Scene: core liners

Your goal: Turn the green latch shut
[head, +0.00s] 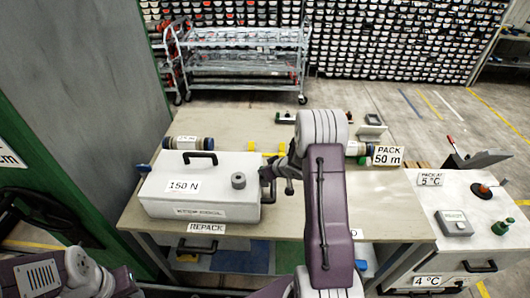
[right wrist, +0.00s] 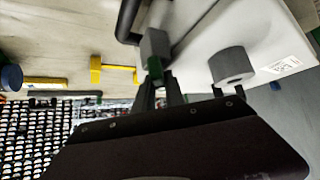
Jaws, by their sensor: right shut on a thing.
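The white case (head: 165,187) labelled 150 N lies on the table, with a black handle (head: 201,155) and a grey round knob (head: 238,180) on top. My right gripper (head: 272,174) is at the right end of the case. The latch is mostly hidden in the head view by my right arm.
A white side bench (head: 465,205) is at the right. A wire cart (head: 245,55) stands behind.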

